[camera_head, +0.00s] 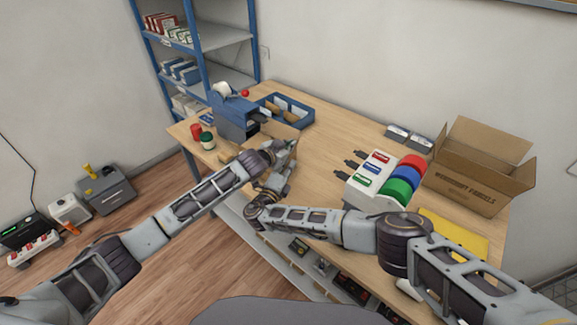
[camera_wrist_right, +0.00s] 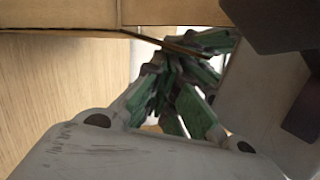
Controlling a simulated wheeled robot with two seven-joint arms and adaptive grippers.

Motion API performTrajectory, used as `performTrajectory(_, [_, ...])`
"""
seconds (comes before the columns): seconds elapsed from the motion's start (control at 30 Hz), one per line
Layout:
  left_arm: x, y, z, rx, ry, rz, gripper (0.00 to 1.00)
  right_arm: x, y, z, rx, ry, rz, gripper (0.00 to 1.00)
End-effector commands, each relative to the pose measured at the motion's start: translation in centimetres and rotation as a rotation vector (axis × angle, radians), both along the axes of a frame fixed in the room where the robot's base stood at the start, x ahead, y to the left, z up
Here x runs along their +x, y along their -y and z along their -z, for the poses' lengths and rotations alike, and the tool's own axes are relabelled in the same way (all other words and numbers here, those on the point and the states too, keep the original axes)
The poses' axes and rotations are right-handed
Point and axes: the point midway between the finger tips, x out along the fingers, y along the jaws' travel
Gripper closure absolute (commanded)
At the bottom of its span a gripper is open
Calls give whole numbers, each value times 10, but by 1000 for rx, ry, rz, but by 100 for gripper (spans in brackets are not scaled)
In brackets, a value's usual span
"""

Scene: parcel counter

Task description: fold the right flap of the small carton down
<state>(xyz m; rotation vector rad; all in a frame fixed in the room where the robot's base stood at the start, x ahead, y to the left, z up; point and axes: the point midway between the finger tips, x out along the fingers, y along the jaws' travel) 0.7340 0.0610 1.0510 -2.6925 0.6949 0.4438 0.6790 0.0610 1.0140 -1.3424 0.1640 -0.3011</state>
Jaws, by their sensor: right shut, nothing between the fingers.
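The small carton (camera_head: 282,130) stands on the counter, mostly hidden behind my two grippers in the head view. Its cardboard wall and edge (camera_wrist_right: 60,14) run across the top of the right wrist view. I cannot make out the right flap clearly. My right gripper (camera_wrist_right: 190,55), with green finger pads, is shut and empty, its tips just under or against the carton edge; contact is not clear. In the head view the right gripper (camera_head: 284,163) points up toward the carton. My left gripper (camera_head: 276,148) is beside it at the carton, too small and overlapped to read.
A blue-grey machine (camera_head: 236,117) and red and green jars (camera_head: 207,141) stand left of the carton. A blue tray (camera_head: 296,112) lies behind. A tape rack (camera_head: 378,184), a large open carton (camera_head: 478,175) and a yellow pad (camera_head: 455,232) are to the right. The counter's back middle is clear.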

Motion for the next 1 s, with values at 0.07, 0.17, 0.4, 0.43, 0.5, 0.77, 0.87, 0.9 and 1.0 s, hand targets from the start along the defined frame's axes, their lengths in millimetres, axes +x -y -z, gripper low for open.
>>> performTrajectory(0.07, [0,0,1,1,0,-1,100,0,0,0,0,0,0,100])
performTrajectory(0.17, [0,0,1,1,0,-1,100,0,0,0,0,0,0,100])
performTrajectory(0.4, [0,0,1,1,-1,0,100,4,-8,-4,1,1,-2,100])
performTrajectory(0.43, [0,0,1,1,-1,0,100,5,-9,-4,1,1,-2,100])
performTrajectory(0.5, [0,0,1,0,-1,1,100,5,-9,-5,0,0,-2,100])
performTrajectory(0.77, [-2,2,1,-2,-2,3,94,6,-10,-6,1,2,-5,100])
performTrajectory(0.87, [-2,3,2,-1,-3,4,82,6,-11,-6,1,3,-5,100])
performTrajectory(0.9, [-2,2,2,-1,-3,4,76,6,-11,-6,1,3,-5,100])
performTrajectory(1.0, [-2,2,2,-1,-3,3,76,5,-11,-6,1,3,-5,100])
